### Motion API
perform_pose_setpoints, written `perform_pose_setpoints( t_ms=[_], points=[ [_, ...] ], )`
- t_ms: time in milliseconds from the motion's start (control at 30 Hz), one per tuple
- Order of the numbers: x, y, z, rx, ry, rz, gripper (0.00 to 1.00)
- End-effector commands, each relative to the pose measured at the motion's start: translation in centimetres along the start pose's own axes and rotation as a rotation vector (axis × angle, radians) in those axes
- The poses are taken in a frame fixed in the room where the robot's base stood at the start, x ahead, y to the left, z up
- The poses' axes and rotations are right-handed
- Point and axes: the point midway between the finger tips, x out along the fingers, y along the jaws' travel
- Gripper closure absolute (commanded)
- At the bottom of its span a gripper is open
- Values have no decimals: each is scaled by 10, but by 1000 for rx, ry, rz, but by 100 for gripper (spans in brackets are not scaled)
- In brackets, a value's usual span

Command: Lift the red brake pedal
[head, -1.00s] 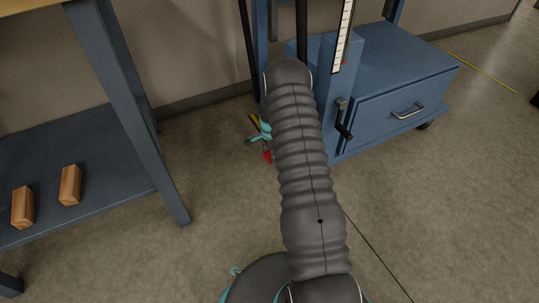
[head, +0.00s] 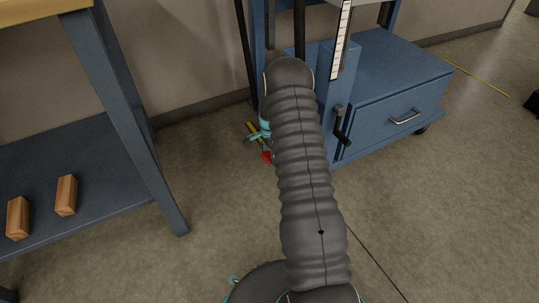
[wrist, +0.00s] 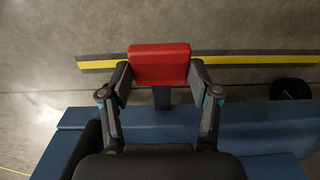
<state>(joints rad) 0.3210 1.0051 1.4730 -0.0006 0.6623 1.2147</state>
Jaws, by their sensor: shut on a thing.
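The red brake pedal (wrist: 160,64) is a red block near the top middle of the wrist view. My gripper (wrist: 159,78) has one finger against each side of it and is shut on it. A short blue bar shows just below the pedal, in front of the blue base of the cart. In the head view only a small red part of the pedal (head: 267,157) shows beside my arm, near the floor. My arm hides the rest of it and most of the gripper.
The blue cart (head: 398,72) with a drawer and a black crank handle (head: 341,132) stands right of my arm. A blue workbench leg (head: 140,150) stands at left, with two wooden blocks (head: 66,195) on the lower shelf. Yellow tape (wrist: 255,59) marks the floor. Open floor lies at front right.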

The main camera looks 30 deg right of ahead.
Motion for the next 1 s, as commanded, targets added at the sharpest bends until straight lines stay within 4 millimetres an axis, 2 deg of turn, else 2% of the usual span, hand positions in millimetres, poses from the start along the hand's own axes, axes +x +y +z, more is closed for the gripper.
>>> perform_pose_setpoints(
  t_ms=[233, 267, 333, 367, 767, 867, 1000],
  points=[
    [-1, 1, 1, -2, -1, 3, 100],
    [-1, 1, 1, -2, -1, 3, 33],
    [-1, 1, 0, -1, -1, 3, 16],
    [-1, 1, 0, -1, -1, 2, 12],
    [-5, 0, -1, 2, 0, 0, 12],
    [-17, 0, -2, 2, 0, -2, 12],
    [-42, 0, -1, 1, 1, -2, 12]
  ],
)
